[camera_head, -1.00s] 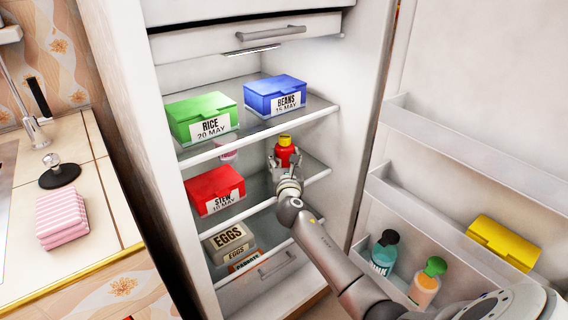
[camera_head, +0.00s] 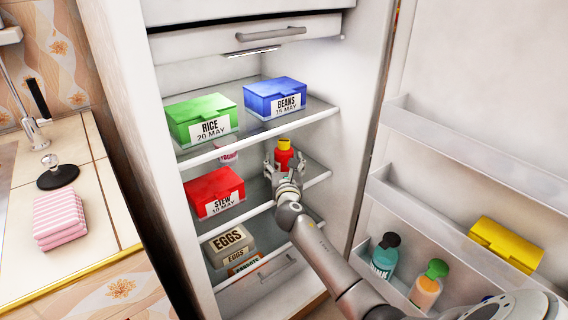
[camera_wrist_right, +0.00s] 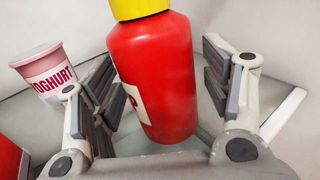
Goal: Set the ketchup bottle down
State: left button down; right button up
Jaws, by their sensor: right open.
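The ketchup bottle (camera_head: 284,156) is red with a yellow cap. It stands on the middle fridge shelf, right of the red stew box, and looks upright in the head view. In the right wrist view the bottle (camera_wrist_right: 155,75) is between the two fingers, with a gap visible on each side. My right gripper (camera_head: 284,168) is open around the bottle's near side; its fingertips (camera_wrist_right: 160,95) do not press on it. The bottle's lower part is partly hidden by the gripper in the head view. My left gripper is not in view.
On the same shelf are a red stew box (camera_head: 215,192) and a yoghurt cup (camera_wrist_right: 45,72), left of the bottle. Green rice (camera_head: 202,119) and blue beans (camera_head: 275,97) boxes sit on the shelf above. The open door (camera_head: 480,160) stands at right.

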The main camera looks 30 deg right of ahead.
jog(key=shift+r, duration=0.1)
jog(key=shift+s+r, duration=0.1)
jog(key=p+v, duration=0.3)
jog(key=v, duration=0.8)
jog(key=s+a+f+m+g+y, duration=0.2)
jog(key=s+a+f+m+g, duration=0.15)
jog(key=s+f+m, duration=0.5)
jog(key=s+a+f+m+g+y, duration=0.2)
jog(key=s+a+f+m+g, duration=0.15)
jog(key=s+f+m, duration=0.55)
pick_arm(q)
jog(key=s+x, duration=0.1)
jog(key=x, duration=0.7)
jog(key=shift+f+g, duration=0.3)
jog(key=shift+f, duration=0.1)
pick_arm(e)
jog(key=s+a+f+m+g+y, duration=0.2)
jog(key=s+a+f+m+g, duration=0.1)
jog(key=s, duration=0.4)
jog(key=s+a+f+m+g+y, duration=0.2)
jog(key=s+a+f+m+y, duration=0.1)
jog(key=s+a+m, duration=0.4)
jog(key=shift+f+m+g, duration=0.35)
jog(key=shift+f+g, duration=0.05)
jog(key=shift+f, duration=0.45)
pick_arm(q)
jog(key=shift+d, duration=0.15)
